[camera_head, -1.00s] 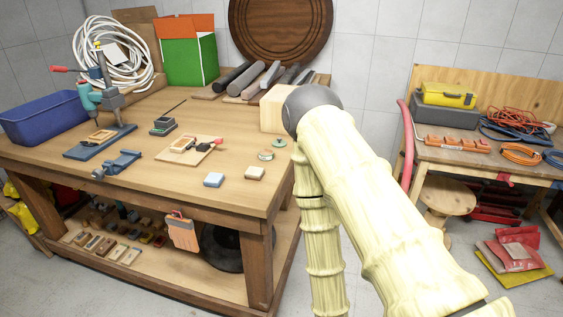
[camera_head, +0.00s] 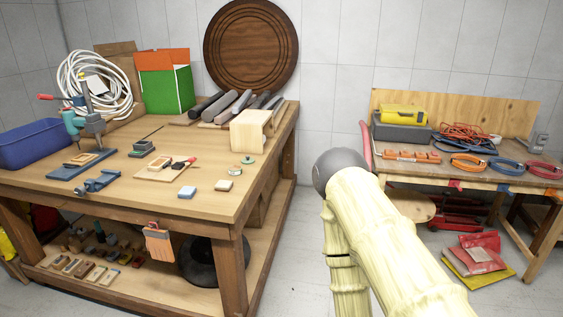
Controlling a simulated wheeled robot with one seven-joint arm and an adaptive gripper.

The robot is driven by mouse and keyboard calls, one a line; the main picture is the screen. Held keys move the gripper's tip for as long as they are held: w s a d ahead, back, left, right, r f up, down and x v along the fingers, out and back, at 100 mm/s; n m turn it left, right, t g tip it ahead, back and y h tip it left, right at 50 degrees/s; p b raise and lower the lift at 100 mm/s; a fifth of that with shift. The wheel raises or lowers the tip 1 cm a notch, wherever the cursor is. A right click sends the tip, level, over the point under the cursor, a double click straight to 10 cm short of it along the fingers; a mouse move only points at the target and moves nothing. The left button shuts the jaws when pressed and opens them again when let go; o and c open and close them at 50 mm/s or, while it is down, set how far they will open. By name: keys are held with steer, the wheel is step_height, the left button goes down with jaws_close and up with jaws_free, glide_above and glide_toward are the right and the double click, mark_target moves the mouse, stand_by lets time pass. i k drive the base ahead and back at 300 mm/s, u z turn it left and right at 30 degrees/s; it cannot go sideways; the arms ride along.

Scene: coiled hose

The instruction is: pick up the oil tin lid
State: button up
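I cannot pick out the oil tin lid for sure. A small green round piece (camera_head: 248,160) lies flat on the wooden workbench near its right edge. A small pale round piece (camera_head: 235,171) lies just in front of it. Either could be a lid, but both are too small to tell. My pale ribbed arm with a grey ball joint fills the lower right, in front of the gap between the benches. My gripper is not in view.
A pale wooden block (camera_head: 250,131) stands behind the round pieces. The workbench (camera_head: 130,210) has vises and a blue bin (camera_head: 36,146). A second bench (camera_head: 440,172) stands right, with floor between.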

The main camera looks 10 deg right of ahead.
mark_target(247, 160)
steer(key=z, duration=1.05)
steer(key=i, duration=1.05)
steer(key=u, duration=1.55)
